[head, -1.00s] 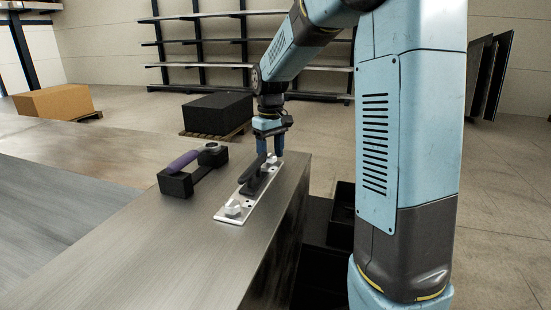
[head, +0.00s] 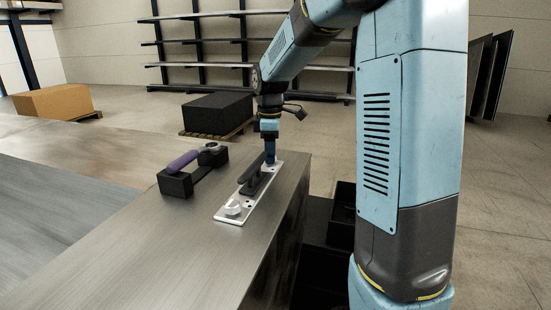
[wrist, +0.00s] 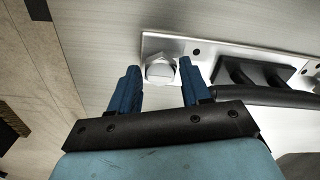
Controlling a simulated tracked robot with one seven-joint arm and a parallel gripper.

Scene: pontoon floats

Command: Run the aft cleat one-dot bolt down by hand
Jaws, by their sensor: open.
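The cleat is a dark horned piece (head: 255,181) on a pale metal plate (head: 228,217) on the bench top. In the wrist view the plate (wrist: 215,49) runs off to the right, with the dark cleat (wrist: 262,72) on it. A silver hex bolt (wrist: 160,68) stands at the plate's near end, and its dots cannot be made out. My gripper (wrist: 157,78) is open, its two blue fingers on either side of the bolt head, with a gap to each; contact does not show. In the head view my gripper (head: 271,158) is at the plate's far end. Another bolt (head: 233,207) stands at the opposite end.
A purple-handled tool (head: 184,161) rests on a black holder (head: 176,184) left of the plate. The bench's right edge lies close to the plate, with dark bins (head: 342,214) below. The bench front is clear.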

